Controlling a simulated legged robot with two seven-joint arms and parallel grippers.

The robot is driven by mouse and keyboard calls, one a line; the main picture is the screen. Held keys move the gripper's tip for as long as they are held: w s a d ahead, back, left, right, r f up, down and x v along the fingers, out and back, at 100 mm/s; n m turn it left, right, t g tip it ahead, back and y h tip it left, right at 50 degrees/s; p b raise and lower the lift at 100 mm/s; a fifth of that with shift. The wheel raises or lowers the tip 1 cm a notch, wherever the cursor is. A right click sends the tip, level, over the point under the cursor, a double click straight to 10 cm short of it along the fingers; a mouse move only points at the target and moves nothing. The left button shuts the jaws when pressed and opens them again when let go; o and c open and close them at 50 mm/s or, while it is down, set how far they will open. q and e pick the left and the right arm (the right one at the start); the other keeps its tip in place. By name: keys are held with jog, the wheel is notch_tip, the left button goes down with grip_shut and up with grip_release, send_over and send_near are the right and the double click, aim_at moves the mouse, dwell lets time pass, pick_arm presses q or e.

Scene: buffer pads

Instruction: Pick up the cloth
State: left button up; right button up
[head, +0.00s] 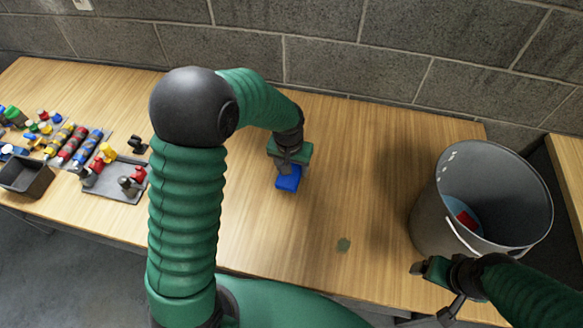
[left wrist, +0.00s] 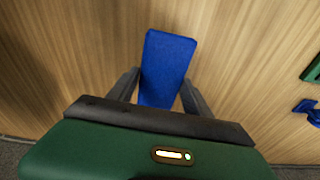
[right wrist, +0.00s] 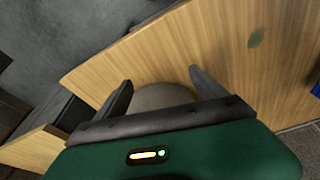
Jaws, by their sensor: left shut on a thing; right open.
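The cloth is a small blue rectangle (head: 289,179) over the middle of the wooden table. In the left wrist view the blue cloth (left wrist: 165,60) lies between the fingers of my left gripper (head: 289,166), which is shut on it. I cannot tell whether the cloth still touches the table. My right gripper (head: 432,270) is open at the table's front edge, beside the grey bucket (head: 430,222). In the right wrist view a rounded grey-beige surface (right wrist: 163,96) shows between its fingers; I cannot tell whether they touch it.
The bucket stands at the right with something blue and red (head: 466,219) inside. At the left are a dark bin (head: 25,178), a grey tray (head: 110,187) and several coloured parts. A block wall closes the back.

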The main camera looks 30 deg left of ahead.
pick_arm(q)
jog(key=s+d, duration=0.3)
jog(key=s, duration=0.1)
jog(key=s+d+r, duration=0.1)
jog(key=s+d, duration=0.2)
jog(key=s+d+b, duration=0.1)
jog(key=s+d, duration=0.2)
jog(key=s, duration=0.1)
jog(key=shift+s+d+r, duration=0.15)
jog(key=shift+s+d, duration=0.15)
jog(key=shift+s, duration=0.05)
jog(key=o, duration=0.7)
jog(key=c, duration=0.5)
jog(key=shift+a, duration=0.1)
jog(key=shift+c, duration=0.2)
